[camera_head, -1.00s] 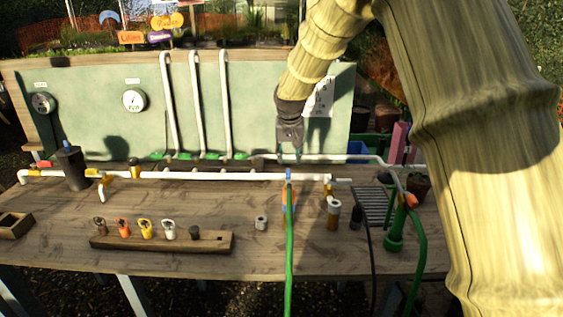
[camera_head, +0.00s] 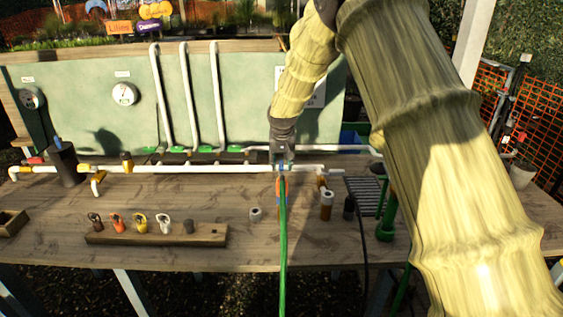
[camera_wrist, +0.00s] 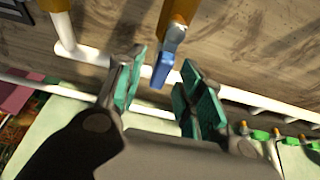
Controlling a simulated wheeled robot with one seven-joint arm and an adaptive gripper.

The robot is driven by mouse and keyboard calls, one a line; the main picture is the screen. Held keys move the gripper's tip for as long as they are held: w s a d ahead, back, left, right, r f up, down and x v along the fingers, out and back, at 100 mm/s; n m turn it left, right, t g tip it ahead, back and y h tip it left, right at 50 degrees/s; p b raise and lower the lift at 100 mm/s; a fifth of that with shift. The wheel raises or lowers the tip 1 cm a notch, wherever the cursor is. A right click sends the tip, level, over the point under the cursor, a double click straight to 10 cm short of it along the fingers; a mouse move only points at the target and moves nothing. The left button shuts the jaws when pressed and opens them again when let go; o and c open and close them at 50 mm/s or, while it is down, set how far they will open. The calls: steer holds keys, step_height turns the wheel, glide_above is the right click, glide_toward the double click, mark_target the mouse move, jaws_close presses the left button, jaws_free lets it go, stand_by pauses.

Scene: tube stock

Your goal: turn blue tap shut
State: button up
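The blue tap (camera_head: 282,166) sits on the white pipe (camera_head: 205,169) above the end of the green hose. In the wrist view its blue handle (camera_wrist: 162,70) points toward my gripper, on a grey and orange fitting (camera_wrist: 176,22). My gripper (camera_head: 282,159) is just above and behind the tap in the head view. In the wrist view my gripper (camera_wrist: 163,62) is open, with its teal pads on either side of the blue handle. Gaps show on both sides, so it does not look gripped. The head view hides part of the tap's handle.
A green hose (camera_head: 283,245) hangs over the table's front edge. A wooden rack (camera_head: 155,236) with several coloured fittings stands left. The panel with gauges (camera_head: 124,93) rises behind the pipe.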

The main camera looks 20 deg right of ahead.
steer(key=shift+s+r, duration=0.1)
steer(key=shift+s, duration=0.1)
steer(key=shift+w+f, duration=0.5)
steer(key=shift+f, duration=0.15)
steer(key=shift+s+r, duration=0.25)
steer(key=shift+c, duration=1.3)
jaws_close()
